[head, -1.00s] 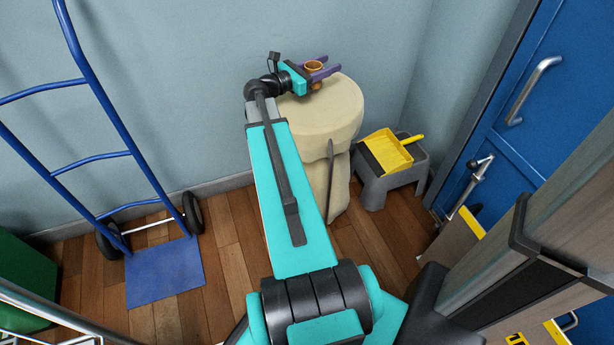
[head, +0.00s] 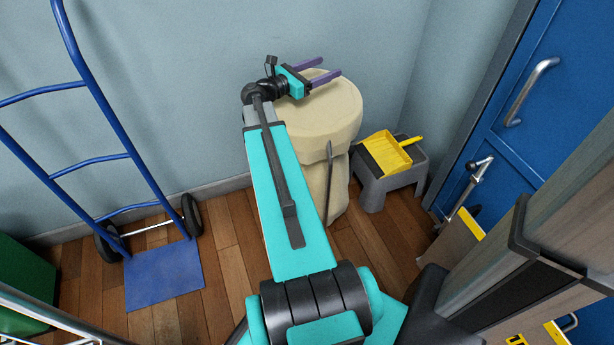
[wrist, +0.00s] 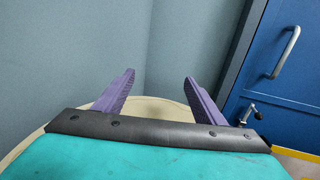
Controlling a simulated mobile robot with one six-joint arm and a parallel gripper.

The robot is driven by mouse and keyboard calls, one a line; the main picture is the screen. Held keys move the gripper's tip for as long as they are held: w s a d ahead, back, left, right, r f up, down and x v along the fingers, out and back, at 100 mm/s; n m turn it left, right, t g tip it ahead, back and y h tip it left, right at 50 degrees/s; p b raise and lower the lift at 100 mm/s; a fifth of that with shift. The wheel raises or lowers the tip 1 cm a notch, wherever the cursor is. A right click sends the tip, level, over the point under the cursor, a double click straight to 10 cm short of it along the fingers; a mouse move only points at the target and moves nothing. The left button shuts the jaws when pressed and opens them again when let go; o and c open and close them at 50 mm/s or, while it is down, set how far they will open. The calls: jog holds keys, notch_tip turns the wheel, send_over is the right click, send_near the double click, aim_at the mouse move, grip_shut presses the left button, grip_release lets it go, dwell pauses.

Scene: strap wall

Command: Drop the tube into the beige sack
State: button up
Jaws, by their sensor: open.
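The beige sack (head: 330,112) stands upright on the floor by the wall, with a broad round top. My gripper (head: 331,67) is over the back of the sack's top, with its purple fingers spread and nothing between them. In the wrist view the open fingers (wrist: 160,77) point past the sack's pale rim (wrist: 152,106) toward the wall. The tube does not show in either current view. The inside of the sack cannot be seen.
A blue hand truck (head: 110,155) leans at the left. A grey step stool (head: 392,187) with a yellow dustpan (head: 387,155) stands right of the sack. A blue door (head: 545,120) is at the right. Wooden floor is clear between the hand truck and the sack.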

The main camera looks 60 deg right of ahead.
jog(key=p+v, duration=0.1)
jog(key=v, duration=1.2)
jog(key=shift+a, duration=0.2)
jog(key=shift+s, duration=0.15)
dwell(0.5)
